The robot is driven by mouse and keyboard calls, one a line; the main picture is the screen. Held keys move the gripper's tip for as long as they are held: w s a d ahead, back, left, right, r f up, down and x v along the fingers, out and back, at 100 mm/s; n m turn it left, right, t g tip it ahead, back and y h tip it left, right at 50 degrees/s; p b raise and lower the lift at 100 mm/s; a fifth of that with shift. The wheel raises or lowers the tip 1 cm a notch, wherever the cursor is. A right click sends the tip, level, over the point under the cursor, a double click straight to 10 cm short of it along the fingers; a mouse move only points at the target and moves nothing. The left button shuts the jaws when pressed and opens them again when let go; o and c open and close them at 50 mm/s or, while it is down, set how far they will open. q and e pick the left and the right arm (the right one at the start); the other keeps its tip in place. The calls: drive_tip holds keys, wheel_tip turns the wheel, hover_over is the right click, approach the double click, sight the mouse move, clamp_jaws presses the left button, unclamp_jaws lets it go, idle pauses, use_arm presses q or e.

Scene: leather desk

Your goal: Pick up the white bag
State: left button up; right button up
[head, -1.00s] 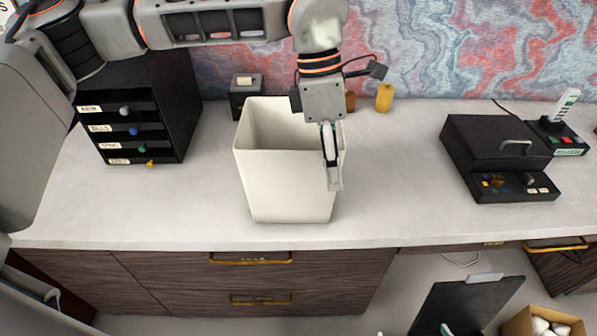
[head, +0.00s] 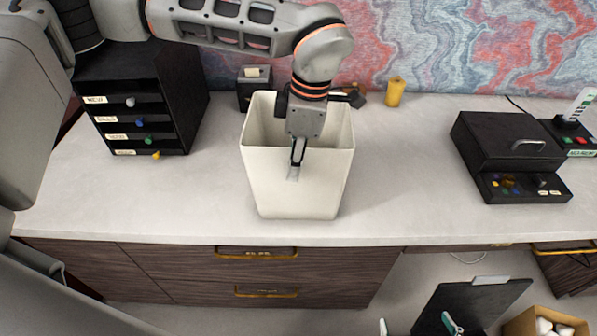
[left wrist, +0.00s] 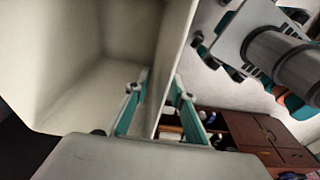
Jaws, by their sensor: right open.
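The white bag (head: 297,190) stands upright and open-topped on the pale desk top, looking like a tapered bin. My left gripper (head: 297,158) is at its front rim, pointing down. One finger shows outside the front wall; the other is largely hidden in the head view. In the left wrist view the bag's wall (left wrist: 176,45) runs between the two teal-padded fingers (left wrist: 157,112), with gaps beside it, so the gripper is open around the wall. My right gripper (head: 416,326) is open at the bottom edge of the head view, low in front of the desk, away from the bag.
A black drawer unit (head: 140,100) stands left of the bag, and a small black box (head: 254,90) behind it. A yellow bottle (head: 395,92) is behind right. A black machine (head: 515,155) is at right. Desk on both sides of the bag is clear.

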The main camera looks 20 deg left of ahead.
use_arm(q)
drive_tip(key=shift+a+f, duration=0.15)
drive_tip(key=shift+f, duration=0.7)
drive_tip(key=shift+c, duration=0.5)
clamp_jaws()
